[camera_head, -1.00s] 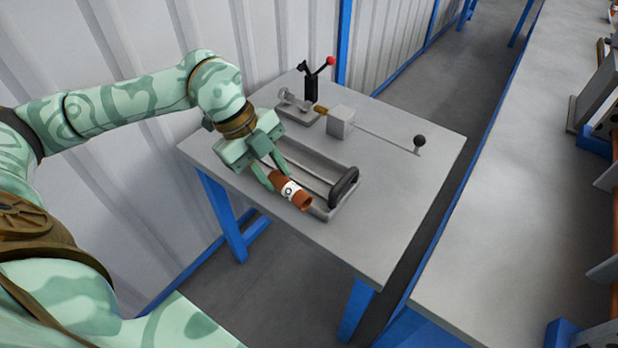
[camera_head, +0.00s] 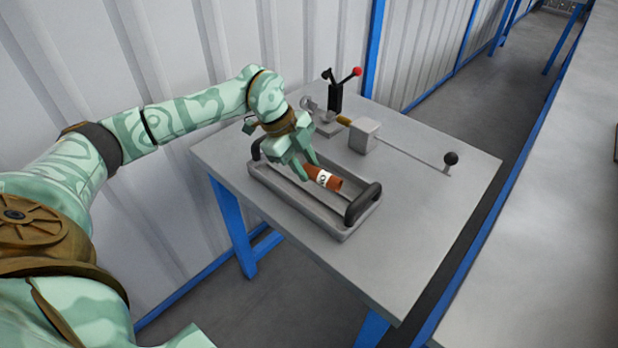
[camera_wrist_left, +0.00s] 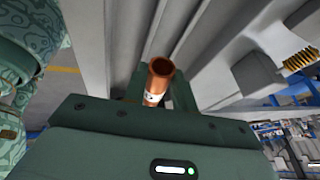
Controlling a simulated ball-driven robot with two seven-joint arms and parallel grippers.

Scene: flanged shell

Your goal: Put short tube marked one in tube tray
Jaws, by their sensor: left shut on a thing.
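The short tube (camera_head: 322,178) is copper-brown with a white label bearing a dark mark that is too small to read. My left gripper (camera_head: 312,166) is shut on it. In the left wrist view the tube (camera_wrist_left: 158,80) sticks out past the gripper with its open end showing. The tube tray (camera_head: 290,208) is a grey, long, shallow tray with black handles at both ends, on the table. My right gripper is out of view.
Behind the tray on the grey table (camera_head: 420,200) stands a clamp with a red-knobbed lever (camera_head: 340,90), a grey block (camera_head: 364,135) and a rod ending in a black ball (camera_head: 450,158). The table's right front is clear. A long bench (camera_head: 540,230) runs along the right.

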